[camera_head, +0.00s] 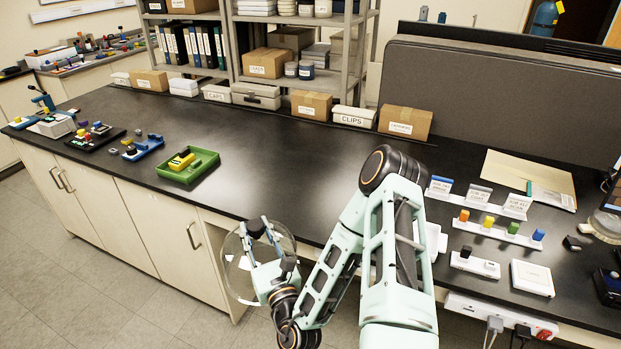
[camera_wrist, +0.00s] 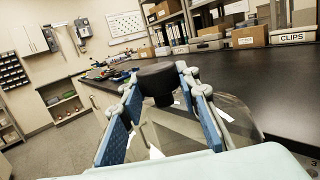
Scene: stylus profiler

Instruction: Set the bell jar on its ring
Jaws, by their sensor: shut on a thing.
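The bell jar (camera_head: 236,272) is clear glass with a black knob (camera_head: 256,228) on top. My gripper (camera_head: 259,234) is shut on this knob and holds the jar off the bench's front edge, in front of the cabinet doors. In the wrist view the black knob (camera_wrist: 160,84) sits between the blue finger pads of my gripper (camera_wrist: 158,78), and the clear jar (camera_wrist: 235,120) spreads out around and below them. I cannot make out the ring for certain; a pale round piece (camera_head: 606,226) at the right edge of the bench is partly cut off.
The black benchtop (camera_head: 275,165) is clear in its middle. A green tray (camera_head: 188,166) with a yellow block lies left. Coloured blocks in a white rack (camera_head: 498,232), sign cards (camera_head: 478,196) and a white box (camera_head: 532,278) stand right. Boxes (camera_head: 405,122) line the back.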

